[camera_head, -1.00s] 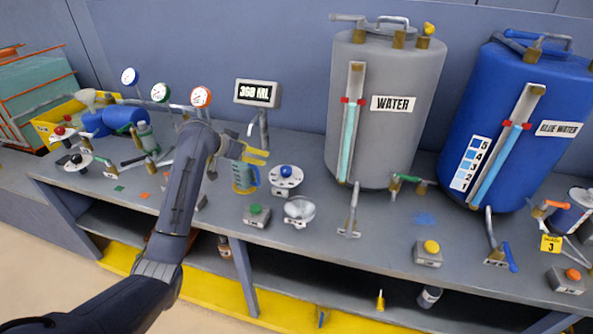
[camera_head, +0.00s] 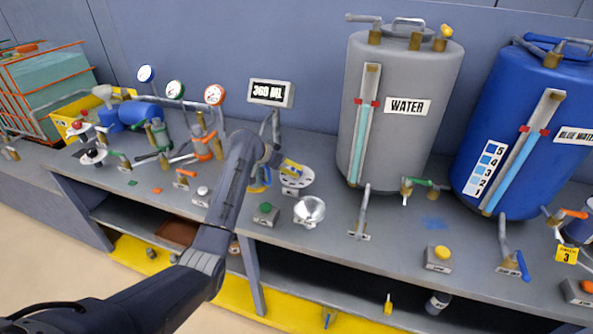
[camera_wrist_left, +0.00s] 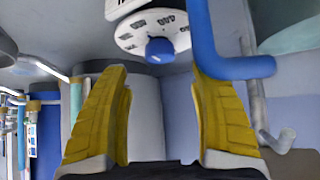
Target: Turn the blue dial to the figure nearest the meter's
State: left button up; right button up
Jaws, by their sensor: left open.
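The blue dial knob (camera_wrist_left: 160,50) sits on a white round plate with dark marks (camera_wrist_left: 128,38) in the left wrist view; the figures are too small to read. The meter (camera_head: 271,93) reads 360 ML. My right gripper is not in view.
A blue curved handle (camera_wrist_left: 235,68) crosses close by the right finger in the wrist view. A green button box (camera_head: 265,214) and a metal bowl (camera_head: 309,211) stand in front of the dial. The grey water tank (camera_head: 400,140) stands to the right.

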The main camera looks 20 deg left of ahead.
aim_at(296, 170)
pick_arm(q)
jog(key=shift+x, duration=3.4)
jog(key=c, duration=1.2)
